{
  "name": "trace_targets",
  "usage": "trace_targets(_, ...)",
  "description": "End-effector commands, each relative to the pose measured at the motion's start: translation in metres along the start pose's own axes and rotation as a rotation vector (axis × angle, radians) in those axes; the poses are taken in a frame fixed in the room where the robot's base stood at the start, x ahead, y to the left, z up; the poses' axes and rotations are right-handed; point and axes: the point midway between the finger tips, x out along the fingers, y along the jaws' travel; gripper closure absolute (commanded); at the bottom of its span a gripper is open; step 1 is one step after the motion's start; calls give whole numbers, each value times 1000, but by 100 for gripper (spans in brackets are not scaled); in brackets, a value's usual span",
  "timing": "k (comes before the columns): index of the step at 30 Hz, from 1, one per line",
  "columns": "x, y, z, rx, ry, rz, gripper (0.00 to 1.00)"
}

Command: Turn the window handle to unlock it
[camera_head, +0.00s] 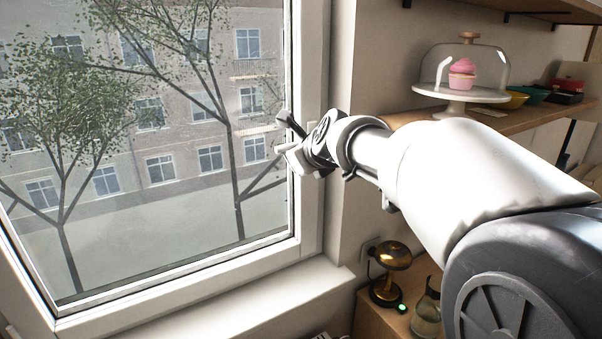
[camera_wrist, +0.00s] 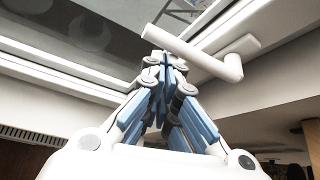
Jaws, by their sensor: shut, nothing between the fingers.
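The white window handle (camera_wrist: 190,52) shows in the wrist view as a round bar set at a slant, with a bent neck (camera_wrist: 233,67) joining it to a plate on the window frame. My gripper (camera_wrist: 166,60) is shut with nothing between its fingers. Its fingertips are right by the handle bar and overlap its lower edge in the picture; I cannot tell whether they touch. In the head view my gripper (camera_head: 288,150) is at the right side of the window frame, where my wrist hides part of the handle area.
The window (camera_head: 150,140) is closed in its white frame, above a pale sill (camera_head: 250,305). On the right, a wooden shelf (camera_head: 540,118) bears a domed cake stand (camera_head: 460,96) and bowls. Below stand a brass lamp (camera_head: 393,257) and a glass jug (camera_head: 427,315).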

Motion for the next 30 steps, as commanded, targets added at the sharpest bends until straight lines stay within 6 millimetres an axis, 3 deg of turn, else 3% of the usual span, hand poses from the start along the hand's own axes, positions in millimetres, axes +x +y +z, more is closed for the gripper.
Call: trace_targets(30, -6, -2, 10, 0, -7, -4, 100)
